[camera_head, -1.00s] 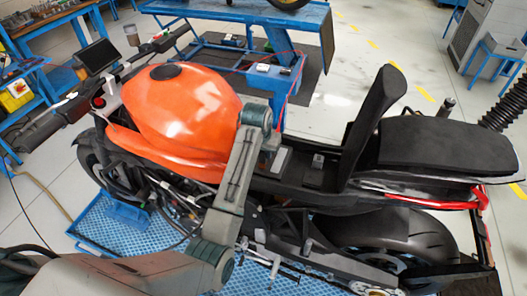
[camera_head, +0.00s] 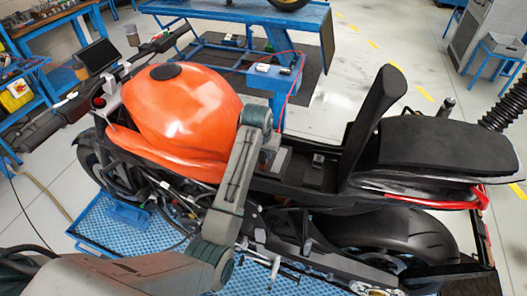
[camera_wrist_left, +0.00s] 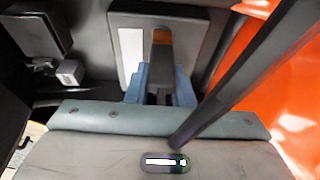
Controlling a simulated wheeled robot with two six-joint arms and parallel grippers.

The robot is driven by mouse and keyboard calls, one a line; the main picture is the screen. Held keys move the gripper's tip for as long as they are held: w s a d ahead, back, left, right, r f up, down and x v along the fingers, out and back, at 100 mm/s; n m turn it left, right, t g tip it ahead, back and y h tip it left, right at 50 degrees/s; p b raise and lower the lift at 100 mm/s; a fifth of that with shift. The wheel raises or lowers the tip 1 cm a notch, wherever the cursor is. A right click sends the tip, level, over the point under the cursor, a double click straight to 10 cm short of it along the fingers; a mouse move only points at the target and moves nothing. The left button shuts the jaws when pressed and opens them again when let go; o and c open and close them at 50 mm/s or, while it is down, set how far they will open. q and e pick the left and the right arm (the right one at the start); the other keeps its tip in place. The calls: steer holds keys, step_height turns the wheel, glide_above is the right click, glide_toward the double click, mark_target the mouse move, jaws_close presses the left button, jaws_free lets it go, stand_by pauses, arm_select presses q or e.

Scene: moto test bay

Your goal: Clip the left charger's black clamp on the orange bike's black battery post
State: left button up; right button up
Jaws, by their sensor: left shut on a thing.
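The orange bike (camera_head: 185,115) stands across the head view, its seat lifted and the bay behind the tank open. My left arm reaches over its near side, and my left gripper (camera_head: 269,155) is down in that bay. In the left wrist view, the gripper's blue-grey fingers (camera_wrist_left: 161,88) are shut on a narrow dark piece with a brown-orange end (camera_wrist_left: 162,46), which looks like the clamp. It lies over a grey block with a white label (camera_wrist_left: 131,55), probably the battery. I cannot tell whether the clamp touches a post. My right gripper is out of view.
A dark bar (camera_wrist_left: 240,75) crosses the wrist view close to the camera. The upright seat part (camera_head: 375,115) stands right of the gripper. A yellow box (camera_head: 15,97), perhaps a charger, sits at the far left. A blue bench (camera_head: 285,20) stands behind the bike.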

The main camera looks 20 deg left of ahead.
arm_select(q)
steer(key=shift+f, duration=0.45)
steer(key=o, duration=1)
steer(key=v, duration=1.1)
steer(key=shift+b, duration=0.35)
steer(key=shift+d, duration=0.1)
